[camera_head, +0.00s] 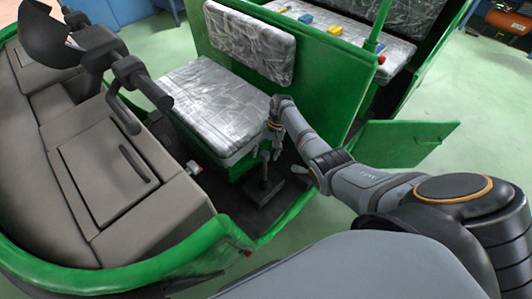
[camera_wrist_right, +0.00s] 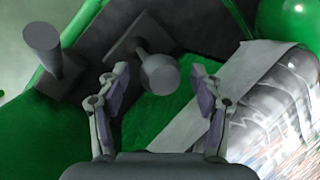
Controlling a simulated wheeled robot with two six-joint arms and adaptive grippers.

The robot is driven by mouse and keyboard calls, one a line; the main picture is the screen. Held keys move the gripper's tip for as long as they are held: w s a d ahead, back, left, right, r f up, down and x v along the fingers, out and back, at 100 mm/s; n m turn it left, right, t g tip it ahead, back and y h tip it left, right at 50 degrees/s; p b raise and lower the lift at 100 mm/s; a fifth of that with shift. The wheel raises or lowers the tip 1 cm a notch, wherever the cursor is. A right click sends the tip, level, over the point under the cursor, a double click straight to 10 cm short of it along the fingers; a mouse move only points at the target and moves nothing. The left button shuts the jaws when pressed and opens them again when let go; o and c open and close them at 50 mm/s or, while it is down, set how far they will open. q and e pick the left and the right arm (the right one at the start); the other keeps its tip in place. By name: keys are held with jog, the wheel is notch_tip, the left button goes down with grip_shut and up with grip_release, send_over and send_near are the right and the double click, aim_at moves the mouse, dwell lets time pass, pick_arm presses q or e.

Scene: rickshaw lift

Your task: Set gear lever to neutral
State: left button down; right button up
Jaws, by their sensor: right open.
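The gear lever, with a rounded knob and a dark square base (camera_head: 265,187), stands on the cab floor in front of the silver seat. In the right wrist view its knob (camera_wrist_right: 160,75) lies between my right fingertips, with a gap on both sides. My right gripper (camera_head: 272,147) is open and points down just above the lever; it also shows in the right wrist view (camera_wrist_right: 160,80). In the head view the gripper partly hides the lever's top. My left gripper is not in view.
A second grey lever (camera_wrist_right: 42,45) stands beside the gear lever. The silver seat (camera_head: 215,100) and green side panels (camera_head: 410,145) hem in the arm. The handlebar (camera_head: 140,80) and grey dashboard (camera_head: 110,170) are at the left.

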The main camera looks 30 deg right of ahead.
jog(key=v, duration=1.2)
jog(key=shift+f, duration=0.1)
